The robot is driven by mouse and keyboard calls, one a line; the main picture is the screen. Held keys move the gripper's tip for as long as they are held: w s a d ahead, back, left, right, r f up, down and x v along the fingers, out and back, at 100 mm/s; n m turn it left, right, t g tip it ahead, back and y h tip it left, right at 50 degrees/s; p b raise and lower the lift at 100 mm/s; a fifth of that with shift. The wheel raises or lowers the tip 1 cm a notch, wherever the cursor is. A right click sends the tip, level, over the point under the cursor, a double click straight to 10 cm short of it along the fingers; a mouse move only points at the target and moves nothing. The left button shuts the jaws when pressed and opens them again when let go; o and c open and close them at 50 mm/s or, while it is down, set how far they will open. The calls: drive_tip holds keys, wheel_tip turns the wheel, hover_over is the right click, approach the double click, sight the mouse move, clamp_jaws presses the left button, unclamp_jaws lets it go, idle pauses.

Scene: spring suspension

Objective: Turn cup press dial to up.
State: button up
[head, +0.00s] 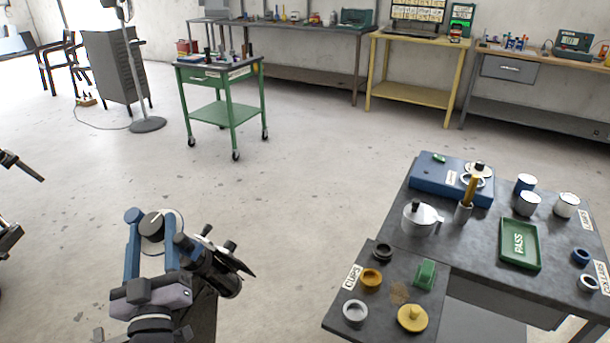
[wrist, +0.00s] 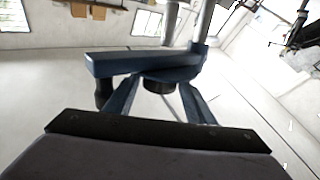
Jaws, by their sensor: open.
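A blue box-shaped unit (head: 425,183) lies at the back of the dark table at right in the head view. It has a small white label, a round metal part with a dark knob (head: 478,169), and a small green piece on top. I cannot make out which part is the cup press dial or how it is set. My gripper (head: 238,263) is open and empty at lower left, over the floor and well away from the table. The wrist view shows parts of my own arm, walls and windows, with no task object.
A silver pot (head: 420,218) and a grey holder with a yellow-handled item stand before the blue unit. White and blue cups (head: 529,203) and a green PASS tray (head: 519,257) are to the right. A lower front surface holds several rings and a yellow lid (head: 412,318). Open floor lies behind.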

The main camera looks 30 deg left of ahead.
drive_tip(key=shift+x, duration=0.95)
drive_tip(key=shift+w+a, duration=0.1)
drive_tip(key=shift+a, duration=0.15)
drive_tip(key=shift+d+m+t+h+b, duration=0.1)
drive_tip(key=shift+m+t+h+b, duration=0.4)
drive_tip(key=shift+m+t+h, duration=1.5)
